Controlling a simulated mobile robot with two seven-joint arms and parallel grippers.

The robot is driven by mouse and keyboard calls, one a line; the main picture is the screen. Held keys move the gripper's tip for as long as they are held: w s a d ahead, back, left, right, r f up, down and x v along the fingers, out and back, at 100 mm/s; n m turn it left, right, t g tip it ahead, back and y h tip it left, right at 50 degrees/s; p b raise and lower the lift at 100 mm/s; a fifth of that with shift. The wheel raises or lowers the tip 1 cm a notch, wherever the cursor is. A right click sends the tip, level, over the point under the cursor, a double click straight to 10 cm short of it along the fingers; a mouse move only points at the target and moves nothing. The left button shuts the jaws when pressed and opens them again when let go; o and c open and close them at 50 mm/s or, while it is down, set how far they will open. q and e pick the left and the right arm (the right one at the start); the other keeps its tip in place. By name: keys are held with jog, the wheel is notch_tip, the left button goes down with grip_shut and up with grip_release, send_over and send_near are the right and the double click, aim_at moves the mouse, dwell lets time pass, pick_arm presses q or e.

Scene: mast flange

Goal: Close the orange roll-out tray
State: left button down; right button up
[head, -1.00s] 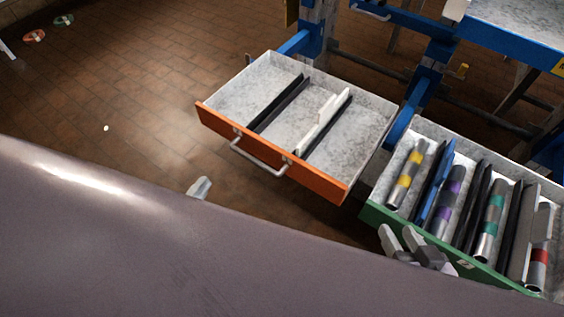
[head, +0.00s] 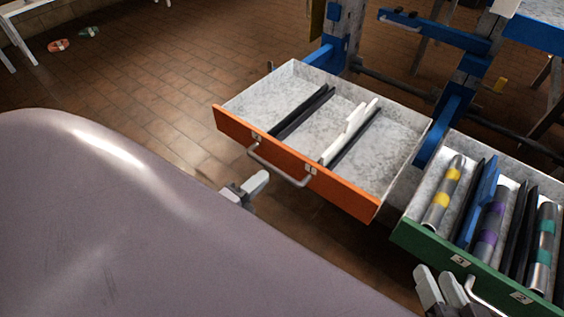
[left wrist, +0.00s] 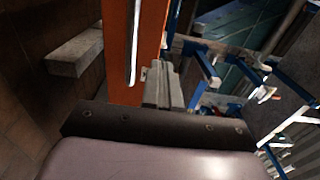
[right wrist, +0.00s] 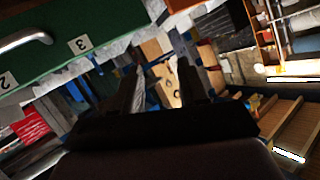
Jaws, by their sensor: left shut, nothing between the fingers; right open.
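The orange roll-out tray (head: 290,165) stands pulled out in the middle of the head view. Its inside is grey, with black dividers (head: 300,112) and a white piece (head: 350,132). A grey bar handle (head: 280,170) is on its front. My left gripper (head: 258,183) is shut and empty, just in front of the orange front and near the handle; I cannot tell whether it touches. The left wrist view shows the orange front (left wrist: 118,75) close beside the fingers (left wrist: 165,88). My right gripper (head: 443,288) is open and empty, below the green tray's front; its fingers show in the right wrist view (right wrist: 163,85).
A green-fronted tray (head: 425,250) is also out at the right, holding banded cylinders and a blue piece. Its numbered front shows in the right wrist view (right wrist: 60,45). A blue frame (head: 455,105) stands behind. Brick floor (head: 180,90) is clear left of the orange tray.

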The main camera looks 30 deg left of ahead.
aim_at(289, 153)
pick_arm(q)
jog(key=w, duration=0.2)
jog(key=w+b, duration=0.1)
jog(key=w, duration=0.1)
jog(key=w+b, duration=0.1)
jog(key=w, duration=0.2)
jog(key=shift+w+d+f, duration=0.1)
jog(key=shift+d, duration=0.15)
jog(key=shift+w+d, duration=0.1)
jog(key=shift+w, duration=0.5)
pick_arm(e)
jog(key=shift+d+f+t, duration=0.15)
jog(key=shift+f+t, duration=0.05)
jog(key=shift+t, duration=0.1)
